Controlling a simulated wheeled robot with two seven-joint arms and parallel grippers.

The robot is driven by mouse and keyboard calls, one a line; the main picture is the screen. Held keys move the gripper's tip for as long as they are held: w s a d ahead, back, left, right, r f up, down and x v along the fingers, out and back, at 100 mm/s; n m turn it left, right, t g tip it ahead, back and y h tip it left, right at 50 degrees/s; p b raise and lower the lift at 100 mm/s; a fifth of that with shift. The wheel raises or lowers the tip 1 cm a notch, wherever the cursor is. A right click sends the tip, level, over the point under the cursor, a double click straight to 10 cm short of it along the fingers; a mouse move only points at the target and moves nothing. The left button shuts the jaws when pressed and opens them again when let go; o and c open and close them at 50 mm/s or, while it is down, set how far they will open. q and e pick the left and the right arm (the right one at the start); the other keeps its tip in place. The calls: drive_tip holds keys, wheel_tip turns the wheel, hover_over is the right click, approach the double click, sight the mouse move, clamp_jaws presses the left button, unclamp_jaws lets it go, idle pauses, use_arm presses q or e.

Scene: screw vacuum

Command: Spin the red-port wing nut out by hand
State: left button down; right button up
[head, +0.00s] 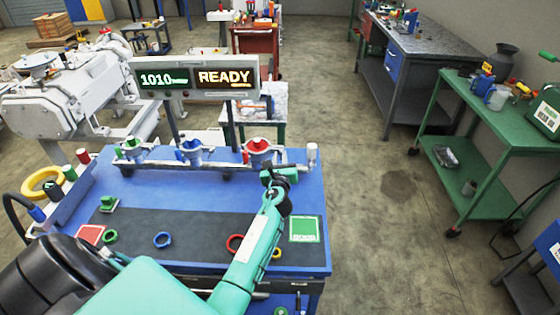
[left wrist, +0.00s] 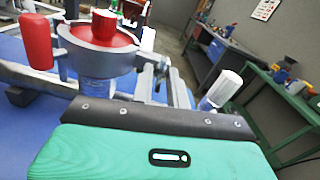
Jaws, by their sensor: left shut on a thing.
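The red port (head: 258,150) is the rightmost of three ports on the manifold at the back of the blue bench. In the left wrist view, its grey flange and red top (left wrist: 100,30) are close, at upper left. My left gripper (head: 268,174) is at the right front of this port, with the teal arm reaching up to it. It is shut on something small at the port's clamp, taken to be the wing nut. The wing nut itself and the fingertips are hidden behind the gripper body. A grey metal clamp part (left wrist: 150,75) shows just beyond the gripper. My right gripper is out of view.
The blue port (head: 190,150) and green port (head: 132,148) stand to the left. A white-capped post (head: 312,152) is close on the right. A display (head: 195,78) reading 1010 and READY stands behind. Coloured rings, including a blue one (head: 162,240), lie on the dark mat.

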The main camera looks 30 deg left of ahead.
use_arm(q)
drive_tip(key=n+b, duration=0.7)
drive_tip(key=n, duration=0.9)
drive_tip(key=shift+r+n, duration=0.1)
drive_tip(key=shift+n, duration=0.3)
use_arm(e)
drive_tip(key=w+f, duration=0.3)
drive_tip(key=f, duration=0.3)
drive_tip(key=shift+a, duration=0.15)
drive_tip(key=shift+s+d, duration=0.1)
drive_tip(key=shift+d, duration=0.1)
